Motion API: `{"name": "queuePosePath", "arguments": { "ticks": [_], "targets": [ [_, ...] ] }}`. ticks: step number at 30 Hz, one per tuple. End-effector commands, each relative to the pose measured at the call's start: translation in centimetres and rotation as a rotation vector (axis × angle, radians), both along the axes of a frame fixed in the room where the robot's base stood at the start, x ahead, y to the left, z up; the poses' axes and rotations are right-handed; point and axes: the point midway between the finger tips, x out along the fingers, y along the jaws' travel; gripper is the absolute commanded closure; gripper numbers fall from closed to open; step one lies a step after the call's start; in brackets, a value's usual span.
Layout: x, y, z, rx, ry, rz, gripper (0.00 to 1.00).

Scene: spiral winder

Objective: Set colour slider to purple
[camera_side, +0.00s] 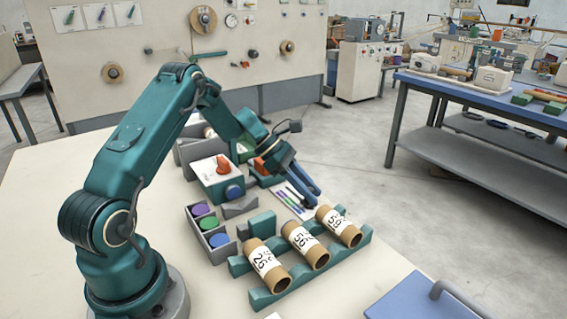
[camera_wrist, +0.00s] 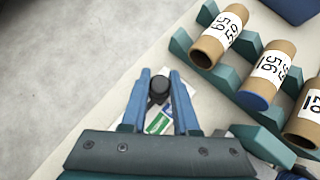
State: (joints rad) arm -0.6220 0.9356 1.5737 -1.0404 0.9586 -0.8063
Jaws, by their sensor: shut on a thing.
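My gripper (camera_wrist: 160,80) has its two blue fingers on either side of a dark round knob (camera_wrist: 157,90), shut on it. I take this knob to be the colour slider's handle. Under it lies a white panel (camera_wrist: 150,112) with coloured stripes, green and purple among them, partly hidden by my fingers. In the side view my gripper (camera_side: 311,197) is at the panel's right end, and the striped panel (camera_side: 283,203) shows to its left. Which colour the knob stands at cannot be told.
Several numbered cardboard tubes (camera_side: 340,226) lie on a teal rack (camera_side: 354,247) close in front of my gripper. A grey tray (camera_side: 219,254) holds purple, green and blue discs. A white box with a red knob (camera_side: 216,171) stands behind. The table's edge is near the panel.

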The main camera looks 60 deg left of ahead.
Motion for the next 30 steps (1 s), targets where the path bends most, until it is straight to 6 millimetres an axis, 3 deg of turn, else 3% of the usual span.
{"name": "queuePosePath", "arguments": {
  "ticks": [8, 21, 30],
  "targets": [
    [-0.1, 0.2, 0.1, -0.003, -0.001, -0.004, 1.00],
    [0.2, 5.7, 0.2, -0.004, -0.009, 0.001, 1.00],
    [0.1, 7.6, 0.2, -0.002, -0.006, 0.002, 1.00]
  ]
}}
